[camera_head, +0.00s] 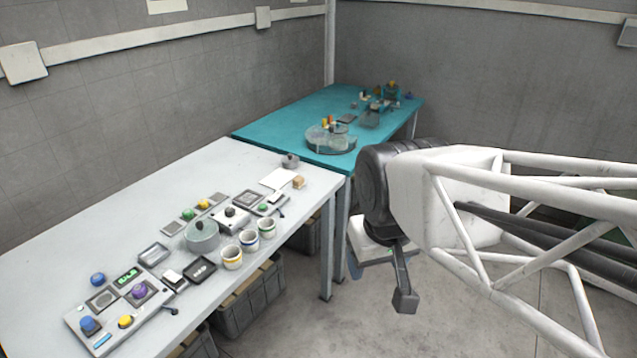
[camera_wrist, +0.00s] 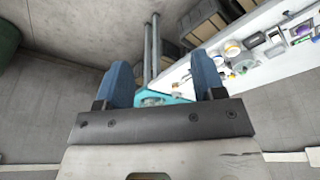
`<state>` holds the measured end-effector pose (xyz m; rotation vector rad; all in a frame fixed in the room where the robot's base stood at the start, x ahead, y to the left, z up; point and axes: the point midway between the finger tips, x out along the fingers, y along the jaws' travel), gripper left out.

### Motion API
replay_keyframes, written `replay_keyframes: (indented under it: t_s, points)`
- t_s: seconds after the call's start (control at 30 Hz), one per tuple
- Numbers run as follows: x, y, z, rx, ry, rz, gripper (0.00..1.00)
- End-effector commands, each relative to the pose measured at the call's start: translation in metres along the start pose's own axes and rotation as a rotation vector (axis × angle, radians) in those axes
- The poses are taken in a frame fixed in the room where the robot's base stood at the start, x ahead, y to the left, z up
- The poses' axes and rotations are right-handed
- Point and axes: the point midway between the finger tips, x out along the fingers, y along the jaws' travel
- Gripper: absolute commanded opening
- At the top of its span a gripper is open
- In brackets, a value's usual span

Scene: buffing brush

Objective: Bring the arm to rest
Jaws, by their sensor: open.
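My gripper (camera_wrist: 163,85) shows in the wrist view with its two blue fingers wide apart and nothing between them. In the head view my arm reaches in from the right. Its end, with a dark finger-like part (camera_head: 403,285) hanging down, is over the floor to the right of the tables. The gripper touches nothing that I can see. Most of the gripper is hidden behind the arm's wrist in the head view.
A white table (camera_head: 110,235) holds a control panel (camera_head: 122,310), a round lidded pot (camera_head: 201,236) and several striped cups. A teal table (camera_head: 275,128) stands behind it with a round tray (camera_head: 330,140). Grey crates (camera_head: 250,305) sit below.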

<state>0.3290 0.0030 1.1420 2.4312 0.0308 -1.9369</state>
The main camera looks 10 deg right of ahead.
Motion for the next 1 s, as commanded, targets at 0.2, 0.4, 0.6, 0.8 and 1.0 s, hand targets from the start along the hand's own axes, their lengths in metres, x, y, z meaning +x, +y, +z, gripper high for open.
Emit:
replay_keyframes:
  t_s: [0.2, 0.4, 0.6, 0.8, 1.0]
  points:
    - [0.0003, 0.0062, 0.0147, 0.058, 0.006, 0.005, 0.63]
    - [0.0003, 0.0062, 0.0148, 0.059, 0.006, 0.005, 0.63]
    - [0.0002, 0.0061, 0.0146, 0.058, 0.006, 0.005, 0.63]
    - [0.0002, 0.0061, 0.0144, 0.058, 0.007, 0.005, 0.63]
    - [0.0002, 0.0060, 0.0144, 0.057, 0.006, 0.005, 0.63]
